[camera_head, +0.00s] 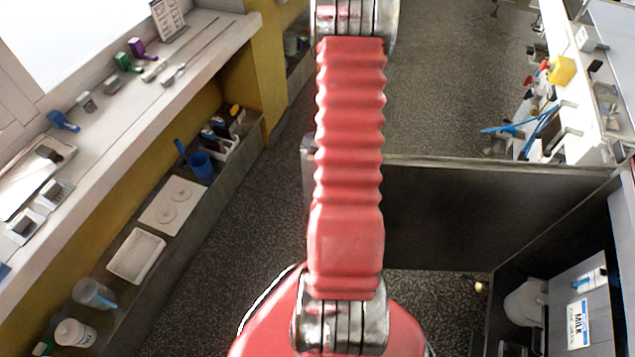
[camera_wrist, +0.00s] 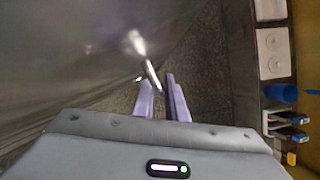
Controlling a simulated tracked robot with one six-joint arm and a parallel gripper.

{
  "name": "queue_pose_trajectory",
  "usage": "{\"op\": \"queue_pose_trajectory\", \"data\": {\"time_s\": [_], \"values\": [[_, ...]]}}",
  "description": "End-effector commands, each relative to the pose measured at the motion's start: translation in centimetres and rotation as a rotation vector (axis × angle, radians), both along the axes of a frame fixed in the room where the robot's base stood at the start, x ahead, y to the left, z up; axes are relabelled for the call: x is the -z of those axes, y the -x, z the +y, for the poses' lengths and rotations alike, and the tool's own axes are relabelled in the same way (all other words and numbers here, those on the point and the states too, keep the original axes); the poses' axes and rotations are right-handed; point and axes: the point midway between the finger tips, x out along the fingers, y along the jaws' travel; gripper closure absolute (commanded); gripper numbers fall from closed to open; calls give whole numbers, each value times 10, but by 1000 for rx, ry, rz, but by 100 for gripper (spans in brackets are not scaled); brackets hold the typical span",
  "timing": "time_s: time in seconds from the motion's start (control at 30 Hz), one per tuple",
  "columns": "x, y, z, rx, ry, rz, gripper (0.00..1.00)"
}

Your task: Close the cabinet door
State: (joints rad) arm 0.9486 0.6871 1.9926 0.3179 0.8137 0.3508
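The cabinet door (camera_head: 440,215) is a dark panel standing open, swung out from the cabinet (camera_head: 548,235) at the right of the head view. My red arm crosses in front of its left end and hides that part. In the wrist view the grey door face (camera_wrist: 95,65) fills the left, with a shiny metal handle (camera_wrist: 146,62) beside it. My gripper (camera_wrist: 159,80) has two pale purple fingers with a narrow gap between them. The handle's near end shows by the gap; I cannot tell whether it touches a finger. My gripper is hidden in the head view.
Inside the open cabinet are a grey container (camera_head: 524,303) and a box marked milk (camera_head: 580,322). A long counter (camera_head: 130,110) with a low shelf (camera_head: 215,185) of cups and trays runs along the left. Speckled floor (camera_head: 450,90) lies clear beyond the door.

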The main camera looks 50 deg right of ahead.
Motion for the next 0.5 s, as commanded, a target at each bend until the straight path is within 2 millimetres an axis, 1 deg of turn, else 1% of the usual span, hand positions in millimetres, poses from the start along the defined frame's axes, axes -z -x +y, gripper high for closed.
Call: {"op": "queue_pose_trajectory", "data": {"time_s": [0.07, 0.33, 0.5], "values": [[0, 1, -1, 2, 1, 0, 85], [0, 3, -4, 7, 3, 1, 85], [-10, 3, -9, 8, 4, -1, 85]]}}
